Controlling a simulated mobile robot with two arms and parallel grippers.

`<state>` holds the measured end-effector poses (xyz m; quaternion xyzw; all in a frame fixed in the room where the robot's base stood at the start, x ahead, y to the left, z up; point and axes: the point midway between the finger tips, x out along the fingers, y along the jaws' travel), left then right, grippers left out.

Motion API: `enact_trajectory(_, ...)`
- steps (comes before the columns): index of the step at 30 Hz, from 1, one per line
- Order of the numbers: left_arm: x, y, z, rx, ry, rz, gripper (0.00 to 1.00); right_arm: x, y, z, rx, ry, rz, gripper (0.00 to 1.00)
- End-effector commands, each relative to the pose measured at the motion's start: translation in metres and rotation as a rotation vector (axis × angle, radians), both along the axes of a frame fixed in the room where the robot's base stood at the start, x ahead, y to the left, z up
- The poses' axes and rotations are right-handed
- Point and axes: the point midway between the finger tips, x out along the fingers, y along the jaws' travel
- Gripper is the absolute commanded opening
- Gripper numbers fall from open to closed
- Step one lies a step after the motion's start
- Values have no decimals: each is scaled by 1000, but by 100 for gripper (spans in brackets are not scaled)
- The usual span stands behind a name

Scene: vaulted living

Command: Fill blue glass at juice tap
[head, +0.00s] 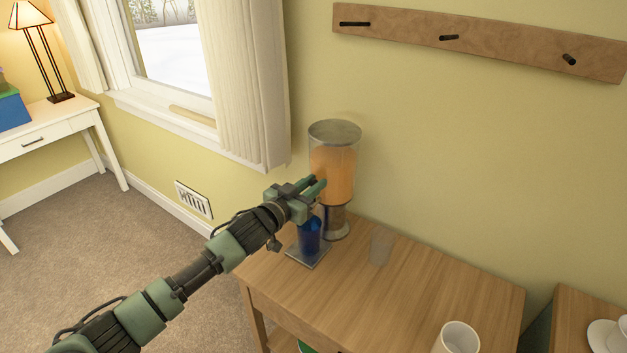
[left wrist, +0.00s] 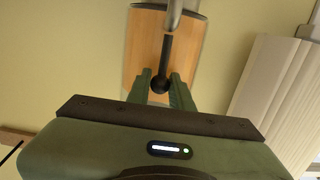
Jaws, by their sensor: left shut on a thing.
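The juice dispenser (head: 333,170) is a clear tank of orange juice with a grey lid, standing at the back left of the wooden sideboard. The blue glass (head: 309,237) stands upright on the flat grey tray (head: 307,259) in front of it, below my gripper. My left gripper (head: 318,187) is at the front of the tank. In the left wrist view its fingers (left wrist: 164,88) are shut on the black tap lever (left wrist: 164,62), around its round knob. The spout is hidden in the head view, and I cannot tell the level in the glass. My right gripper is not in view.
A clear glass (head: 381,247) stands right of the dispenser. A white cup (head: 458,339) is at the sideboard's front. A white cup and saucer (head: 604,336) sit on another surface at right. The middle of the sideboard top (head: 430,285) is free. A curtain (head: 247,95) hangs behind left.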

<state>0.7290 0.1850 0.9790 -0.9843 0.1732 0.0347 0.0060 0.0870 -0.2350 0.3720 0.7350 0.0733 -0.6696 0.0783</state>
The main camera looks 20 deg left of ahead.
Motion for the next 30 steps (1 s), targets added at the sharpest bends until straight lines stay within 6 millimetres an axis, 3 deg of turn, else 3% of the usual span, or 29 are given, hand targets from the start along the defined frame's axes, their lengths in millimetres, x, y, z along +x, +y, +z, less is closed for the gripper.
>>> enact_trajectory(17, 0, 0, 2, -1, -3, 0, 0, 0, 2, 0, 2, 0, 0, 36)
enact_trajectory(30, -11, 4, -5, 0, 2, 0, 0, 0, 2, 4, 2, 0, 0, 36)
